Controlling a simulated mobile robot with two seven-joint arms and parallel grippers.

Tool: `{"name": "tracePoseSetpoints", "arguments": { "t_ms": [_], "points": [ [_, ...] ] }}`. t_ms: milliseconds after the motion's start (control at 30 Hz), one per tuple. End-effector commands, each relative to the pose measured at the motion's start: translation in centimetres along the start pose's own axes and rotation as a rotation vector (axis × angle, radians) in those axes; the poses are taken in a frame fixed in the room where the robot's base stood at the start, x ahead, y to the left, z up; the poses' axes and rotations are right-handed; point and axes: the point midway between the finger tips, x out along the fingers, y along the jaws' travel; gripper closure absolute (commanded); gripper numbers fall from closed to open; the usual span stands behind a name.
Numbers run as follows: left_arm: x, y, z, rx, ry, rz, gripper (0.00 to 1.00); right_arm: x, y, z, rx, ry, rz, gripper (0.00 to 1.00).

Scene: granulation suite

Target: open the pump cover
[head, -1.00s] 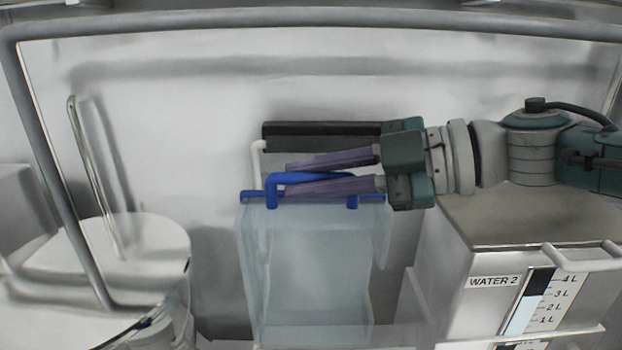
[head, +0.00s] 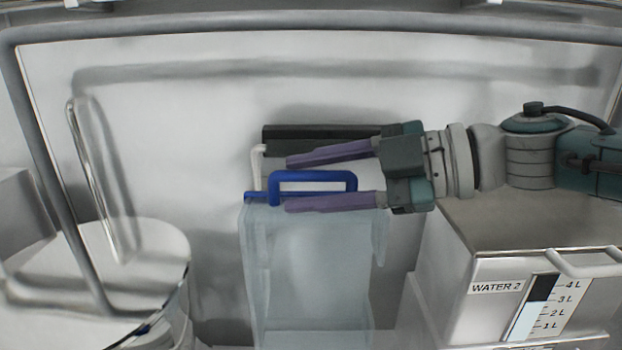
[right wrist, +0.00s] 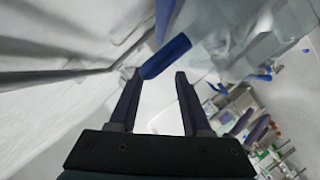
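The pump cover (head: 310,270) is a translucent pale box, apparently closed, with a blue handle (head: 312,181) along its top edge. My right gripper (head: 288,183) reaches in from the right and is open, its purple fingers apart. In the head view one finger is behind the handle and the other crosses in front of the cover's top. In the right wrist view the blue handle (right wrist: 167,56) shows at the open fingertips (right wrist: 158,75), close to the left one; contact is unclear. The pump inside is not clearly visible. My left gripper does not show in the head view.
A metal container labelled WATER 2 (head: 535,265) stands right of the cover, beneath my right arm. A round metal vessel (head: 110,265) is at left. A dark-topped block (head: 320,131) sits behind the cover, and a grey rail (head: 300,18) frames the top.

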Motion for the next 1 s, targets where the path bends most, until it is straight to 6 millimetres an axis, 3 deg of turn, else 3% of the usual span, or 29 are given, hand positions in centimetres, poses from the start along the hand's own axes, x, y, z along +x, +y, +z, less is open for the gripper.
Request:
{"name": "tracePoseSetpoints", "arguments": {
  "t_ms": [233,500,700,1000],
  "points": [
    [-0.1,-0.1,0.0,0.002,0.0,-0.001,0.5,-1.4,0.0,0.1,-0.001,-0.002,0.0,0.53],
    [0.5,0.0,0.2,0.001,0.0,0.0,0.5,-6.6,-0.1,0.2,-0.001,-0.003,0.001,0.53],
    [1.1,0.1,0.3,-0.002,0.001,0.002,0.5,-9.3,-0.1,0.2,0.001,-0.002,0.0,0.53],
    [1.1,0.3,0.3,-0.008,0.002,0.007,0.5,-9.9,0.0,0.0,0.0,0.001,0.0,0.53]
  ]
}}
